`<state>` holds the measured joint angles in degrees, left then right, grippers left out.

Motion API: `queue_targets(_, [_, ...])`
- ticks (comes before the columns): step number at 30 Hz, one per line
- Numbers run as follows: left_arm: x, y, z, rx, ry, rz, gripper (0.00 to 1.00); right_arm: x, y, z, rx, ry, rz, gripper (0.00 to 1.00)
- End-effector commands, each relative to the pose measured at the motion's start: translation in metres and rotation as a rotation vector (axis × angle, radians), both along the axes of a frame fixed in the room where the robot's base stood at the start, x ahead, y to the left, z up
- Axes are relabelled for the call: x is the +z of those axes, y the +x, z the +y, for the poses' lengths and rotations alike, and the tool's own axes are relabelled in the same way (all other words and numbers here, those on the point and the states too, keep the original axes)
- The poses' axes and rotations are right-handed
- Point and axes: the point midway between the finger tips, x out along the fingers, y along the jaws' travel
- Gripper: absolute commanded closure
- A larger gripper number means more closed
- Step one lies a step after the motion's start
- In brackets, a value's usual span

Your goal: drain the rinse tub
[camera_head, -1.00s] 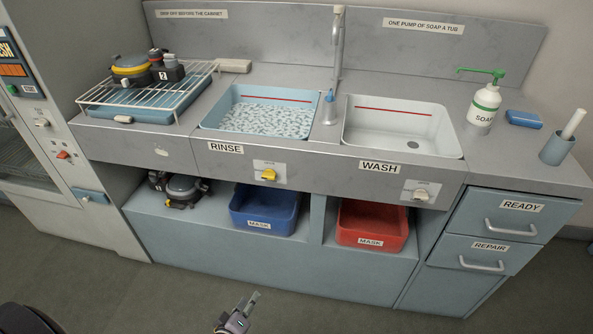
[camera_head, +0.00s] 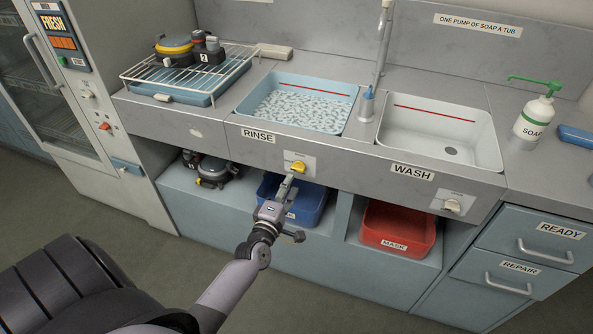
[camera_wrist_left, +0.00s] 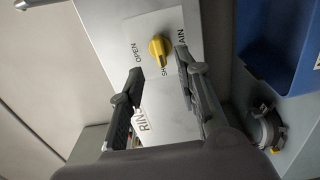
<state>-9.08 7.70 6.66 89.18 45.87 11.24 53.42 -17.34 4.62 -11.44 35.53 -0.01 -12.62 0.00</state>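The rinse tub (camera_head: 252,85) is a light blue basin at centre left of the counter, holding pale, foamy-looking liquid below a red line. Its yellow knob (camera_head: 299,168) is on a plate on the counter front. In the left wrist view the knob (camera_wrist_left: 159,48) lies ahead of my fingertips, its narrow part towards partly covered letters "SH"; "OPEN" is to one side. My left gripper (camera_head: 287,187) is just below and in front of the knob. In the wrist view its fingers (camera_wrist_left: 158,62) are apart with no visible grip on the knob. My right gripper is not in view.
The white wash tub (camera_head: 490,148) is to the right, with its own pale knob (camera_head: 452,206). Below the counter are a blue bin (camera_head: 312,210), partly behind my gripper, and a red bin (camera_head: 398,228). A drying rack (camera_head: 140,78) stands left of the rinse tub.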

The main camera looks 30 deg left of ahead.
Motion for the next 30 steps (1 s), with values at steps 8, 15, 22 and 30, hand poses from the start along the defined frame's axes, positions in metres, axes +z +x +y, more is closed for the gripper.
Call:
queue_targets(8, [0.000,0.050,0.012,-0.001,0.000,-0.001,0.69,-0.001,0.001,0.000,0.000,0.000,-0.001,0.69])
queue_targets(15, [0.000,0.066,0.015,-0.001,0.000,0.000,0.69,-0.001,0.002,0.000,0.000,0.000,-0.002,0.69])
queue_targets(22, [0.000,0.066,0.016,-0.001,0.001,0.001,0.69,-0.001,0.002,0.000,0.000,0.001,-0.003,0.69])
queue_targets(30, [0.000,0.066,0.015,-0.001,0.001,0.001,0.85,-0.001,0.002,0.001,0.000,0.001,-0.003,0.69])
